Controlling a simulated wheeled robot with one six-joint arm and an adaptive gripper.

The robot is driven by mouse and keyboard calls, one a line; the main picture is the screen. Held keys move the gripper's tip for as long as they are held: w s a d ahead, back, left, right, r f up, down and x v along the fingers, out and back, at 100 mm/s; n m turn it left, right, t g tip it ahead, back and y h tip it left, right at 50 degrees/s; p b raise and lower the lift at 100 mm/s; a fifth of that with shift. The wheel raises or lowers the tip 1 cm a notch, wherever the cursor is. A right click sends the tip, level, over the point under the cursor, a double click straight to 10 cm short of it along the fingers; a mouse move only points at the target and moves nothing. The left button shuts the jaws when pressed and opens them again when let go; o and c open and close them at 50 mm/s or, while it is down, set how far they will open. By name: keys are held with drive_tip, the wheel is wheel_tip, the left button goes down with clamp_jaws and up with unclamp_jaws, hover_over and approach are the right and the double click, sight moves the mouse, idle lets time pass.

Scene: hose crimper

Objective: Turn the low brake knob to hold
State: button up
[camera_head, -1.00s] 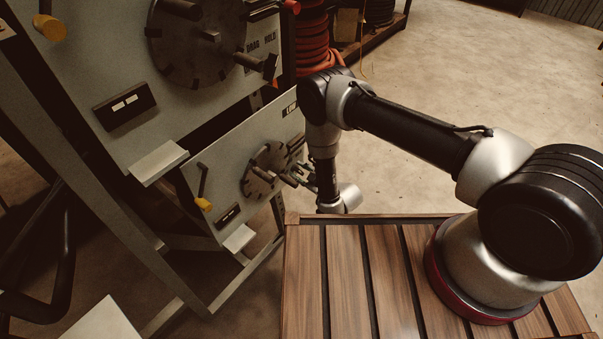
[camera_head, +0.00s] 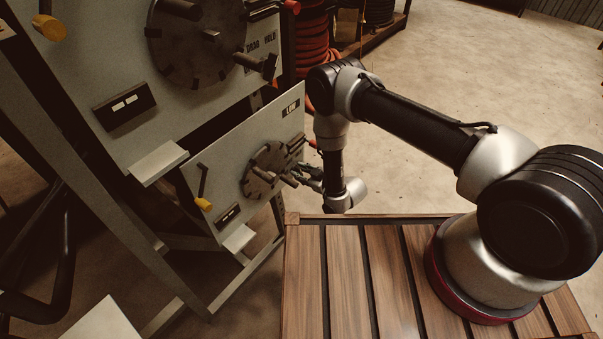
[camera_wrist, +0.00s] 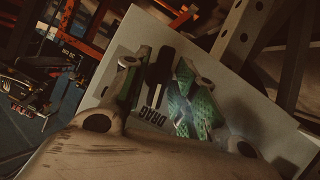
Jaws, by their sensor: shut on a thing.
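The lower panel (camera_head: 225,155) carries a "LOW" label (camera_head: 291,107) and a dark round disc (camera_head: 258,182). In the wrist view a dark elongated knob (camera_wrist: 157,76) stands between the two green-padded fingers of my gripper (camera_wrist: 158,88), which is shut on it. A "DRAG" label (camera_wrist: 153,116) shows beside the knob; no "HOLD" label is readable there. In the head view my gripper (camera_head: 311,178) is at the right side of the lower panel, and the knob cannot be made out clearly behind it and the disc's pegs.
The upper panel (camera_head: 100,65) has a similar disc (camera_head: 195,45), its own knob (camera_head: 262,65) and DRAG and HOLD labels. A yellow-handled crank (camera_head: 203,204) and a small ledge (camera_head: 239,238) are on the lower panel. Red hose coils (camera_head: 313,40) stand behind. Floor at right is open.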

drive_tip(key=m+g+y, duration=0.1)
drive_tip(key=m, duration=0.2)
drive_tip(key=m+g+y, duration=0.1)
drive_tip(key=m+g, duration=0.1)
drive_tip(key=shift+w+d+m+y, duration=0.15)
drive_tip(key=shift+m+y, duration=0.15)
drive_tip(key=shift+m, duration=0.1)
idle(0.5)
drive_tip(key=o, duration=0.7)
drive_tip(key=v, duration=1.2)
drive_tip(key=shift+w+d+f, duration=0.1)
drive_tip(key=shift+f, duration=0.05)
